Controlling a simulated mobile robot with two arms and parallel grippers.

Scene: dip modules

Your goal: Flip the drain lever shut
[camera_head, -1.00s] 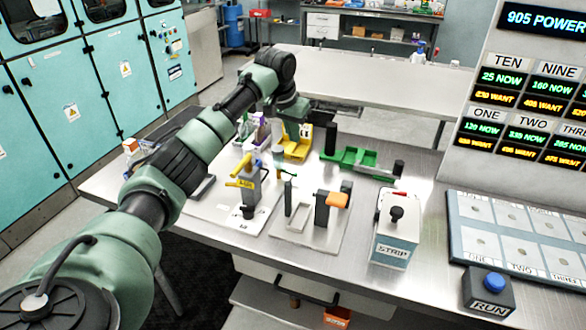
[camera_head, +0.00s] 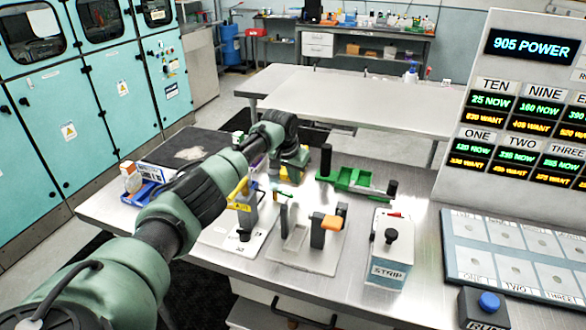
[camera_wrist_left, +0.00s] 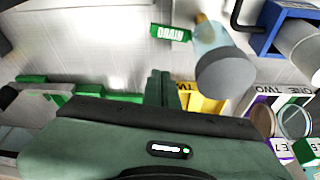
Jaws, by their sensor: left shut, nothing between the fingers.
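The drain lever is a small green bar marked DRAIN (camera_wrist_left: 170,33) in the left wrist view. It sits at the side of a clear cylinder with a grey end (camera_wrist_left: 226,68). In the head view a small green piece (camera_head: 284,190) shows on the white-based stand, partly behind my arm. My left gripper (camera_wrist_left: 162,88) is shut and empty, with its dark green fingers together. In the wrist view its tips appear below the DRAIN bar, apart from it in the picture. In the head view the hand hangs behind the stand and its fingertips are hidden.
A yellow handle (camera_head: 239,188) rises from the stand beside my arm. A fixture with an orange lever (camera_head: 332,223), the STRIP box (camera_head: 391,250) and a green tray (camera_head: 355,181) stand nearby. Boxes marked ONE and TWO (camera_wrist_left: 285,88) are right in the wrist view.

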